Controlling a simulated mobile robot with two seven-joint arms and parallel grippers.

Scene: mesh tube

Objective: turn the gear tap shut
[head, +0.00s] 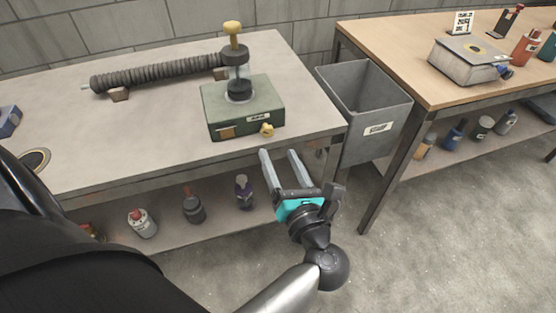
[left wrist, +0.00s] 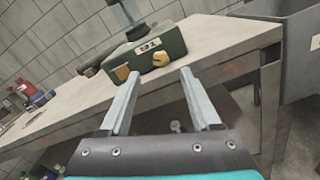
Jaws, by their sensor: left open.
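A green box (head: 243,108) stands near the front right of the left table, with a clear cylinder and a yellow-topped column above it. A small yellow tap (head: 267,130), which looks like the gear tap, sits low on its front face. A tan plate (head: 226,132) is to its left. My left gripper (head: 279,153) is open and empty, just off the table's front edge, below and in front of the tap. In the left wrist view the tap (left wrist: 160,58) appears beyond and between the fingertips (left wrist: 160,73), apart from them. My right gripper is not in view.
A ribbed dark tube (head: 155,74) lies behind the box, toward the left. A grey bin (head: 365,105) stands between the table and a wooden bench (head: 400,50). Several bottles stand on the lower shelf (head: 170,215). The floor in front is clear.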

